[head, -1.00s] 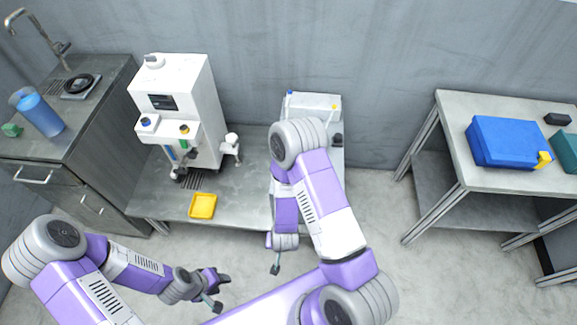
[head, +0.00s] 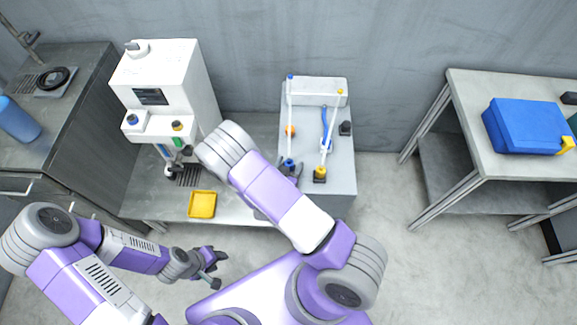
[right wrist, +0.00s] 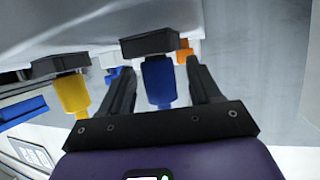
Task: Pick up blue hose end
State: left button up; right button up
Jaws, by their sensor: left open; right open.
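The blue hose end (head: 289,162) sits near the front of the grey bench unit in the head view, at the lower end of a pale tube. In the right wrist view the blue hose end (right wrist: 158,82) stands at a black holder (right wrist: 150,43), between the two dark fingers. My right gripper (head: 287,171) is open around it, with gaps visible on both sides in the wrist view (right wrist: 158,85). My left gripper (head: 216,268) is open and empty over the floor at lower left.
A yellow hose end (head: 320,172) stands close right of the blue one; it also shows in the wrist view (right wrist: 72,95). A blue tool-like item (head: 325,125), an orange item (head: 290,130) and a black block (head: 345,128) lie behind. A yellow tray (head: 202,205) is left.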

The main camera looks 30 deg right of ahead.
jog(key=shift+x, duration=1.1)
jog(key=c, duration=1.1)
